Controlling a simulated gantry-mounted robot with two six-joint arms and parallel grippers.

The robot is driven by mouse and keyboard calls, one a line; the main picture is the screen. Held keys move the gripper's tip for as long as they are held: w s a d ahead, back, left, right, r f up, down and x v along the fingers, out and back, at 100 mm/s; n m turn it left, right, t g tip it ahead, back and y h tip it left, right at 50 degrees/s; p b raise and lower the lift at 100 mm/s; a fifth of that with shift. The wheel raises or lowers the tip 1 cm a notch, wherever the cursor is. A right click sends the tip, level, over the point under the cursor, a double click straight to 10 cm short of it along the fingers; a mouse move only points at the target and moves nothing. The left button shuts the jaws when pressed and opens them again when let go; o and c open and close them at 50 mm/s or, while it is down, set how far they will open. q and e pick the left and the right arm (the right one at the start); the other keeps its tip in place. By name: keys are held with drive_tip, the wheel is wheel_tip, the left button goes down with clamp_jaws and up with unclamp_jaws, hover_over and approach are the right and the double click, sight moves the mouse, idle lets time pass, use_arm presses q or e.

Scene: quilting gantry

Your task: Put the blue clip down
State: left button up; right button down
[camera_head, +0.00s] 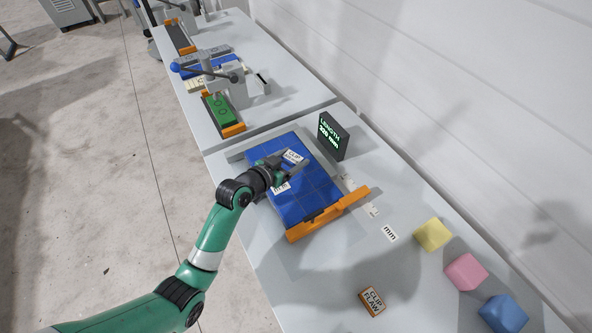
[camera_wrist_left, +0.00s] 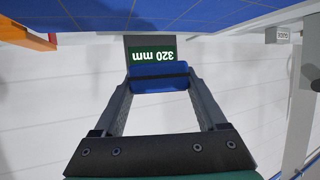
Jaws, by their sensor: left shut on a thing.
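My left gripper (camera_head: 290,168) reaches over the blue quilted panel (camera_head: 312,194) in the head view. It is shut on the blue clip (camera_wrist_left: 160,80), which shows as a small blue block between both fingertips in the left wrist view. In the head view the clip cannot be told apart from the blue panel. The wrist view is upside down, with the blue panel (camera_wrist_left: 190,12) along its top edge and an open gap between it and the clip. My right gripper is in neither view.
A dark display (camera_head: 332,136) reading 320 mm stands behind the panel. An orange bar (camera_head: 328,215) crosses the panel's near end. White CLIP labels (camera_head: 293,157) lie on the panel. A CLIP FLAW tag (camera_head: 372,301) and yellow (camera_head: 432,234), pink (camera_head: 466,271) and blue (camera_head: 503,313) blocks lie nearer.

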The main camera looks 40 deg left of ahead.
sight(296, 159)
use_arm(q)
drive_tip(key=shift+w+a+f, duration=0.15)
drive_tip(key=shift+w+f, duration=0.4)
drive_tip(key=shift+f, duration=0.3)
drive_tip(key=shift+w+a+f, duration=0.1)
drive_tip(key=shift+w+f, duration=0.05)
drive_tip(key=shift+w, duration=0.1)
drive_tip(key=shift+w+f+b, duration=0.15)
drive_tip(key=shift+f+b, duration=0.15)
drive_tip(key=shift+b, duration=0.1)
wheel_tip(296, 159, down, 3)
drive_tip(key=shift+f+b, duration=0.1)
drive_tip(key=shift+b, duration=0.45)
drive_tip(key=shift+w, duration=0.1)
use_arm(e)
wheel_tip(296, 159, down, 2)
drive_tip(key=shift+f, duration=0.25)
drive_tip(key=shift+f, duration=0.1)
